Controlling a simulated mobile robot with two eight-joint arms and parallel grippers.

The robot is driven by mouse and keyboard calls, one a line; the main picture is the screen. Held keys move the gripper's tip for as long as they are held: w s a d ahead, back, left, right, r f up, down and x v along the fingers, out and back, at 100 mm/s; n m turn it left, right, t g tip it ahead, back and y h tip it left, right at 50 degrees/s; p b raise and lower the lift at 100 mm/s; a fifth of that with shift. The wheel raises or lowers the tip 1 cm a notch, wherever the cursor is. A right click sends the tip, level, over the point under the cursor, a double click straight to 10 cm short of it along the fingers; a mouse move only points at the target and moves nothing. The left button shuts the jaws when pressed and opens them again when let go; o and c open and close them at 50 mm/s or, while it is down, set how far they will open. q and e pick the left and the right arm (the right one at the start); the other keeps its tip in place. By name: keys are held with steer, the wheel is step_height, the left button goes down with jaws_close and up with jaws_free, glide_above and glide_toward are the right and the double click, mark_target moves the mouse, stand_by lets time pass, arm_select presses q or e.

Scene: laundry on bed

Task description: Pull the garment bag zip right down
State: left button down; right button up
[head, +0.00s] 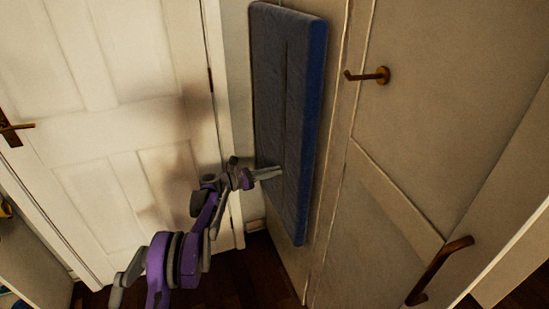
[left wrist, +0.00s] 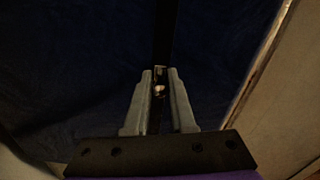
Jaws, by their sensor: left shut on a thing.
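My right gripper is not in view.
A white panelled door (head: 100,130) with a brass handle (head: 14,129) stands to the left. To the right is a beige panelled surface (head: 430,100) with a brass hook (head: 370,75) and a bar handle (head: 440,270). Dark wooden floor (head: 250,275) shows below.

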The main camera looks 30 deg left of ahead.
mark_target(282, 203)
arm_select(q)
step_height(282, 203, down, 16)
steer(key=b, duration=0.6)
steer(key=shift+b, duration=0.3)
steer(key=shift+f+b, duration=0.3)
steer(key=shift+f, duration=0.45)
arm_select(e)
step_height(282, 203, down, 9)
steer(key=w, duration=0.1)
arm_select(q)
steer(key=shift+d, duration=0.1)
steer(key=c, duration=0.8)
jaws_free()
steer(key=shift+f, duration=0.1)
steer(key=shift+c, duration=0.2)
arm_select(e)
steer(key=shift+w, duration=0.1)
arm_select(q)
steer(key=shift+s, duration=0.1)
steer(key=shift+s+a, duration=0.25)
steer(key=shift+a, duration=0.15)
steer(key=p+v, duration=0.2)
steer(key=v, duration=0.8)
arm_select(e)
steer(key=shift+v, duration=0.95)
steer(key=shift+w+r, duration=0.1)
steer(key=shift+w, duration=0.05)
